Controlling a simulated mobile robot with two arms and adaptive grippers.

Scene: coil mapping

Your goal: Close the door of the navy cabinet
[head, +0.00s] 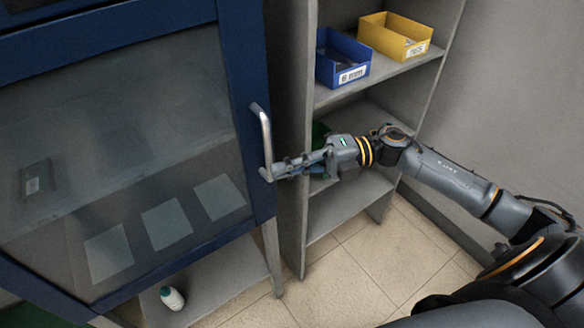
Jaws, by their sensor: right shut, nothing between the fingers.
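The navy cabinet's door (242,95) is a dark blue frame around a large glass pane, filling the left of the head view. A silver bar handle (264,135) stands upright near its right edge. My right gripper (277,173) is shut, its fingertips at the lower end of the handle. It holds nothing; I cannot tell whether the tips touch the handle. Whether the door stands slightly ajar is not clear from this angle. My left gripper is not in view.
A grey shelf unit (295,225) stands right of the cabinet, with a blue bin (327,70) and a yellow bin (385,40) on it. A white bottle (172,298) is on the shelf below the cabinet. Tiled floor (345,275) is clear in front of the shelves.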

